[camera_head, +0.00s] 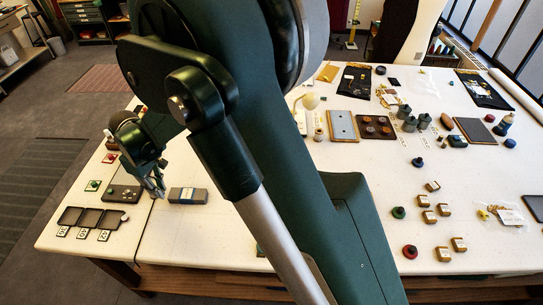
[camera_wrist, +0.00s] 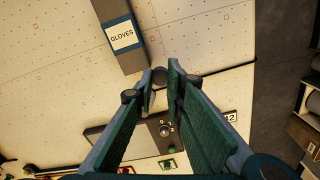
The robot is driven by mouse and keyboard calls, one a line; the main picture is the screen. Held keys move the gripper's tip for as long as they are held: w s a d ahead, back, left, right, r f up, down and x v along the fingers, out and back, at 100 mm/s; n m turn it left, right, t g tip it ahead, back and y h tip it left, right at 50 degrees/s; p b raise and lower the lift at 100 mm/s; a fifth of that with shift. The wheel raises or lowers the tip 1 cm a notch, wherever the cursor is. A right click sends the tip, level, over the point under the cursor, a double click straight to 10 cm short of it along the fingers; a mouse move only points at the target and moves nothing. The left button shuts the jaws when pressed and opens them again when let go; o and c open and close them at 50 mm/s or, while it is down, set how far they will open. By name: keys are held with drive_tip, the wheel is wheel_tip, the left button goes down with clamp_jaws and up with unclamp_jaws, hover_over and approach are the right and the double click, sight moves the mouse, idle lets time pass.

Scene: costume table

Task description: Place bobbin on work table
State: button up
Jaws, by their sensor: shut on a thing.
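My gripper (camera_head: 157,190) is over the left part of the white work table (camera_head: 310,225). In the wrist view its green fingers (camera_wrist: 161,80) are shut on a small dark round piece (camera_wrist: 160,75), which seems to be a bobbin. The fingers hide much of it and its colour is unclear. I cannot tell whether it touches the table. The grey GLOVES box (camera_wrist: 122,36) is close beyond the fingertips. Other bobbin-like pieces, a green one (camera_head: 398,212) and a red one (camera_head: 410,251), stand on the right of the table.
The GLOVES box (camera_head: 188,195) stands right of my gripper. A flat grey device (camera_head: 122,193) with a dial is to the left, and dark labelled trays (camera_head: 87,217) are front left. Small brown boxes (camera_head: 430,216) stand on the right. My arm hides the table's middle.

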drive_tip(key=w+d+m, duration=0.2)
drive_tip(key=w+d, duration=0.6)
drive_tip(key=d, duration=0.4)
drive_tip(key=w+d+m+b, duration=0.1)
drive_tip(key=w+d+m, duration=0.2)
drive_tip(key=w+d, duration=0.65)
drive_tip(key=w+d+m, duration=0.2)
drive_tip(key=w+d, duration=0.3)
drive_tip(key=d, duration=0.9)
drive_tip(key=w+d+m+b, duration=0.1)
drive_tip(key=d+m, duration=0.6)
drive_tip(key=d, duration=3.5)
drive_tip(key=shift+w+d+m, duration=0.15)
drive_tip(key=shift+w+m, duration=0.15)
drive_tip(key=shift+w, duration=0.4)
drive_tip(key=shift+f, duration=3.05)
drive_tip(key=shift+f, duration=0.1)
drive_tip(key=shift+f+p, duration=0.35)
drive_tip(key=shift+f, duration=1.4)
